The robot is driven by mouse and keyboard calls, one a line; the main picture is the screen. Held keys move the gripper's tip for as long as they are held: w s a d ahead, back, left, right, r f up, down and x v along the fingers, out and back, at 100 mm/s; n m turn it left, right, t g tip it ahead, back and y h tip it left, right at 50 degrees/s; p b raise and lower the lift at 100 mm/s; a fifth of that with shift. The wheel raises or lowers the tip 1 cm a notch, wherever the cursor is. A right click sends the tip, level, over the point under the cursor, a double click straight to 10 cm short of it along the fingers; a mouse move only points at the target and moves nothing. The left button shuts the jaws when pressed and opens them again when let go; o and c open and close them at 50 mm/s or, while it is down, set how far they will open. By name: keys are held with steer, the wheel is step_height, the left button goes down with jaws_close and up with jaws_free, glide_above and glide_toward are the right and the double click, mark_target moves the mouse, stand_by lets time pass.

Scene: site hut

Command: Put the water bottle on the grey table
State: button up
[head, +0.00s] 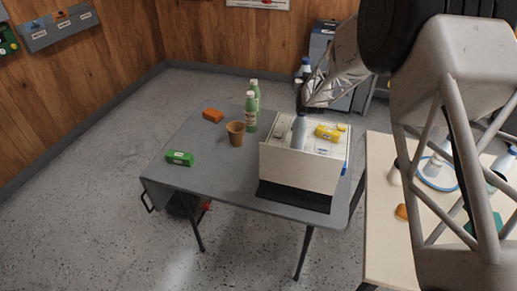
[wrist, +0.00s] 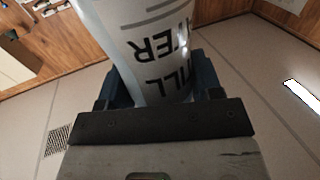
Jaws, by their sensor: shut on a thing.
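The water bottle (head: 299,133) is white and blue-grey. My gripper (head: 302,108) is shut on it from above in the head view. In the wrist view the bottle (wrist: 150,45) fills the upper middle between the dark fingers (wrist: 155,85), and its label reads "STILL WATER" in part. The grey table (head: 215,165) stands in the middle of the head view. The bottle appears over a pale, panel-fronted container on this table's right side. I cannot tell whether its lower end is inside or above that container.
The pale container (head: 300,180) bears a yellow box (head: 328,132). Two green bottles (head: 251,112), a brown cup (head: 236,134), an orange block (head: 213,115) and a green box (head: 180,158) stand on the grey table. A cream table (head: 385,235) stands at right.

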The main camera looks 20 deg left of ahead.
steer(key=s+a+r+n+g+y, duration=0.15)
steer(key=s+a+r, duration=0.25)
steer(key=s+a, duration=0.7)
steer(key=s+a+r+n+g+y, duration=0.1)
steer(key=s+a+r+n+y, duration=0.2)
steer(key=s+a, duration=0.7)
steer(key=s+d+f+y, duration=0.1)
steer(key=s+d+f, duration=0.4)
steer(key=s, duration=0.5)
steer(key=s+d+f+g+y, duration=0.1)
steer(key=s+d+f, duration=0.5)
steer(key=s, duration=0.4)
steer(key=s+d+f+n+g+y, duration=0.1)
steer(key=s+d+f, duration=0.4)
steer(key=s, duration=0.6)
steer(key=shift+d+f, duration=0.35)
steer(key=shift+d, duration=0.05)
steer(key=w+d+f+x, duration=0.1)
steer(key=x, duration=1.5)
steer(key=shift+w+d+f, duration=0.2)
steer(key=shift+d, duration=0.05)
